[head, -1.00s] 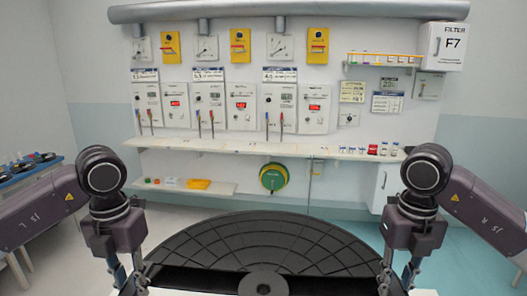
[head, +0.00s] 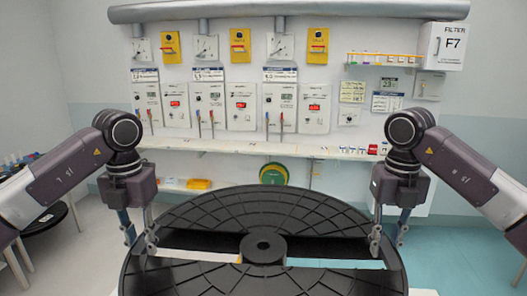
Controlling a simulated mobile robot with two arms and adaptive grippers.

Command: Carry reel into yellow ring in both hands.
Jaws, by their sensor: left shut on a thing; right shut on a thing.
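A large black reel (head: 265,211) with a ribbed flange and a round hub (head: 263,249) fills the lower middle of the head view. Its front part runs out of the bottom of the picture. My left gripper (head: 140,244) is shut on the left side of the reel, its fingers pointing down at the rim. My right gripper (head: 386,246) is shut on the right side of the reel in the same way. A pale surface shows through the slots beside the hub. I cannot make out a yellow ring.
A shelf (head: 240,147) with small jars runs along the back wall under panels with levers. A dark round thing (head: 45,218) is at the left. Teal floor (head: 455,255) shows clear at the right.

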